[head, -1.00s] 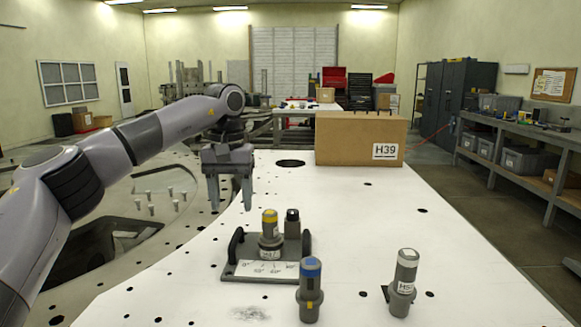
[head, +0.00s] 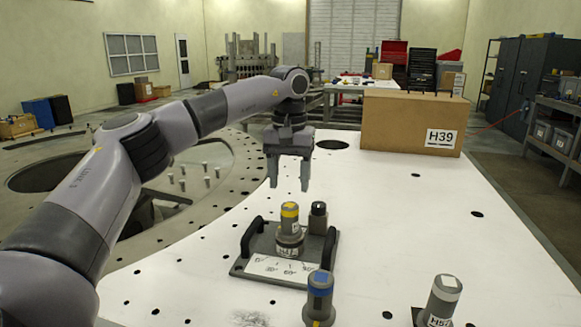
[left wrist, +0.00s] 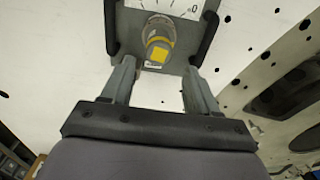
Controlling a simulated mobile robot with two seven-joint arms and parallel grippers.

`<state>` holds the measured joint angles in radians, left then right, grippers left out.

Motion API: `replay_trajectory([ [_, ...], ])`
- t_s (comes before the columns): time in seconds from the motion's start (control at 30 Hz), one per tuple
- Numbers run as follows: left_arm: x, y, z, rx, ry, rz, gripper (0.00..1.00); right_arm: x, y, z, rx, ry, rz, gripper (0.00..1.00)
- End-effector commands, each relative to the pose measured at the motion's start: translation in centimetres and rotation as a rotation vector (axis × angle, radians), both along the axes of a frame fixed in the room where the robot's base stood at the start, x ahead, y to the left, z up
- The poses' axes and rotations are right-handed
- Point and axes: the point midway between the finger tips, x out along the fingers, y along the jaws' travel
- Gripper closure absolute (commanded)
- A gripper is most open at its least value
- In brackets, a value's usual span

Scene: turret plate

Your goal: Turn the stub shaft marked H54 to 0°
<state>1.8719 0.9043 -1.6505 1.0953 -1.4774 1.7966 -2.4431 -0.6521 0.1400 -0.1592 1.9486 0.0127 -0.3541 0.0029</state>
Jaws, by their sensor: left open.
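A grey stub shaft with a yellow band (head: 289,216) stands upright in a grey base plate (head: 236,272) with angle marks and two black handles; its tag looks like H47. A grey shaft with a pale top (head: 441,300) stands at front right; its tag starts with H5, last digit unclear. A blue-banded shaft (head: 319,298) stands at front centre, with no readable tag. My left gripper (head: 290,187) is open and empty, just above and behind the yellow-banded shaft. In the left wrist view that shaft (left wrist: 158,50) lies beyond the open fingertips (left wrist: 159,72). My right gripper is out of view.
A dark square-based post with a black knob (head: 318,218) stands on the plate beside the yellow-banded shaft. A cardboard box marked H39 (head: 395,125) sits at the back of the white table (head: 400,230). The table has several round holes. The space right of the plate is clear.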

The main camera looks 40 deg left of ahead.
Motion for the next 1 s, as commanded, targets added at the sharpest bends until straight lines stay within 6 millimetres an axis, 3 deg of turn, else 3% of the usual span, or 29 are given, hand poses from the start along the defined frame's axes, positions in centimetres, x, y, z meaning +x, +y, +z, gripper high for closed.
replay_trajectory([
  [0.53, 0.0, 0.0, -5.3, -0.002, 0.001, 0.0, 0.4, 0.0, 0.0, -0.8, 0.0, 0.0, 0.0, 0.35],
  [1.0, 0.0, 0.0, -6.2, 0.0, -0.001, 0.0, 0.4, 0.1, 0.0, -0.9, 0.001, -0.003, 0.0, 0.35],
])
